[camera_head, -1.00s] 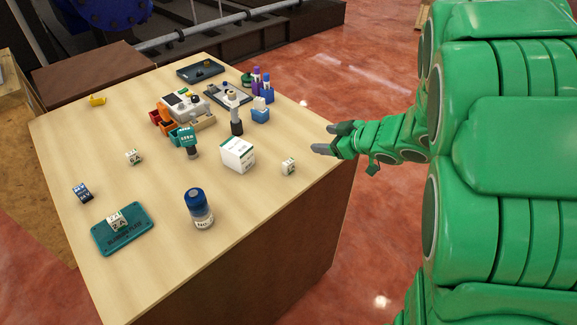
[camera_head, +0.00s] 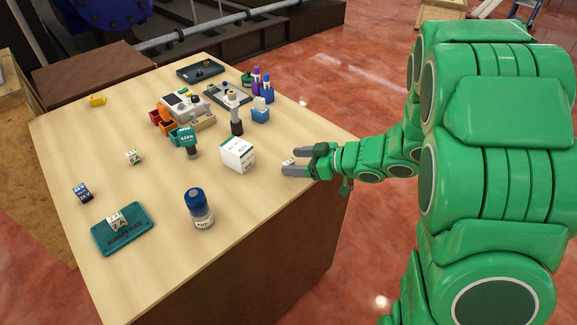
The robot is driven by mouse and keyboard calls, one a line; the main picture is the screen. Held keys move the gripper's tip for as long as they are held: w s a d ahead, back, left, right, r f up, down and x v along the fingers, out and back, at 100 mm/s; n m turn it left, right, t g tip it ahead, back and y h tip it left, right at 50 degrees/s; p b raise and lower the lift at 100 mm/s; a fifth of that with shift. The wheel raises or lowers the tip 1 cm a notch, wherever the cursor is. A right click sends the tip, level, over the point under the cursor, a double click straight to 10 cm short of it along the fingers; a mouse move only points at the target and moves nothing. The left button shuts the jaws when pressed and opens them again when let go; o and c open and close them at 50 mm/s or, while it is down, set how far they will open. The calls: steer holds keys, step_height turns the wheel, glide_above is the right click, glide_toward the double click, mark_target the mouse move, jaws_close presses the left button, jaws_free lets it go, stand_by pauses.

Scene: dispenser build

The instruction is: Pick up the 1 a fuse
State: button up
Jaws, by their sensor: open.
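My gripper (camera_head: 292,161) is open at the right edge of the table, its two fingers pointing left. A small white and green block (camera_head: 288,161) sits at the fingertips, partly hidden by them; its label cannot be read, so I cannot tell if it is the 1 A fuse. I cannot tell if the fingers touch it. A similar small block (camera_head: 133,157) stands at the left of the table, its marking too small to read surely. Another block, marked like "2A" (camera_head: 117,223), lies on a teal plate (camera_head: 138,236) at the front left.
A larger white box (camera_head: 238,155) stands left of my gripper. A blue-capped bottle (camera_head: 200,209) is nearer the front. A dark blue block (camera_head: 82,193) lies far left. A teal-headed device (camera_head: 183,138) and orange bins (camera_head: 163,119) stand mid-table.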

mark_target(285, 162)
steer(key=shift+x, duration=2.3)
steer(key=shift+s, duration=0.1)
steer(key=shift+c, duration=0.3)
steer(key=c, duration=0.9)
